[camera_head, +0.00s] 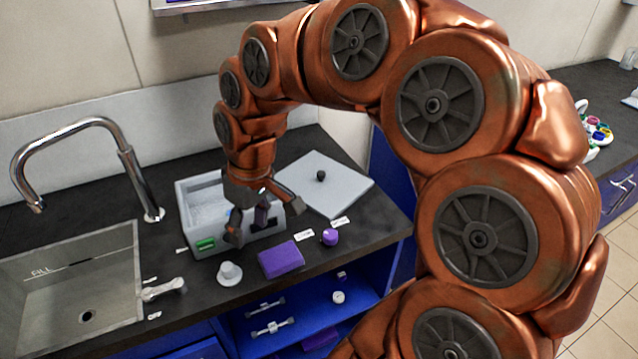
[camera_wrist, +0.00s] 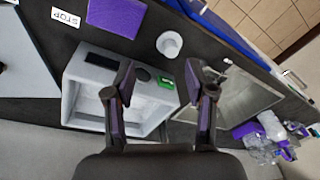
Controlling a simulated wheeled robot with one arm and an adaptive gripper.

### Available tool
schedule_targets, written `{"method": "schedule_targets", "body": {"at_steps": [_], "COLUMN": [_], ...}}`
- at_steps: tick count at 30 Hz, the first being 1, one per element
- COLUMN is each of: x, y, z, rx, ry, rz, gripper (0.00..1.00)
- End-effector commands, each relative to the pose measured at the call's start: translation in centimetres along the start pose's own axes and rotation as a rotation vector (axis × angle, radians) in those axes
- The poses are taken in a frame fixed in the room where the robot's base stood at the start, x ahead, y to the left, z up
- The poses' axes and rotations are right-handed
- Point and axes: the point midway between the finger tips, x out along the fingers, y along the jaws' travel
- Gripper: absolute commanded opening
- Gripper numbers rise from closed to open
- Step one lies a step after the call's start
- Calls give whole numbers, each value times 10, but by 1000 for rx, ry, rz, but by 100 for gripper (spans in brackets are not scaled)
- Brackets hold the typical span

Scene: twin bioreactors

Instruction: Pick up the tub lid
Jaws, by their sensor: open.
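The tub lid (camera_head: 330,172) is a flat light-grey plate with a black knob, lying on the dark counter to the right of the tub. Part of the lid also shows at the left edge of the wrist view (camera_wrist: 28,50). My gripper (camera_head: 262,216) is open and empty, pointing down over the tub and apart from the lid. Its two fingers (camera_wrist: 160,85) straddle part of the tub in the wrist view.
A purple block (camera_head: 281,260), a purple knob (camera_head: 330,237) and a white conical piece (camera_head: 229,274) sit along the counter's front. A sink (camera_head: 75,285) with a curved tap (camera_head: 130,165) lies left. A wall stands behind. Open blue shelving is below.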

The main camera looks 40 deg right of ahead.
Motion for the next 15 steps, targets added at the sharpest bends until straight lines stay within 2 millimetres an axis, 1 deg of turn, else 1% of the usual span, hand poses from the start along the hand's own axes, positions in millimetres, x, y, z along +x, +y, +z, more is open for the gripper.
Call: {"method": "schedule_targets", "body": {"at_steps": [1, 2, 3, 5, 6, 7, 8, 9, 11, 12, 15], "x": [1, 1, 1, 0, 1, 2, 2, 4, 8, 10, 17], "y": [22, 36, 55, 86, 109, 127, 145, 168, 205, 226, 274], "z": [-15, -23, -33, -44, -49, -52, -54, -54, -52, -48, -35], "rx": [2, -1, -2, 1, 7, 14, 22, 31, 53, 67, 100], "ry": [36, 55, 82, 122, 146, 165, 182, 202, 230, 244, 268], "rz": [-5, -6, -5, 1, 6, 13, 19, 30, 48, 61, 92], "gripper": [55, 55, 55, 55, 55, 55, 55, 55, 55, 55, 55]}}
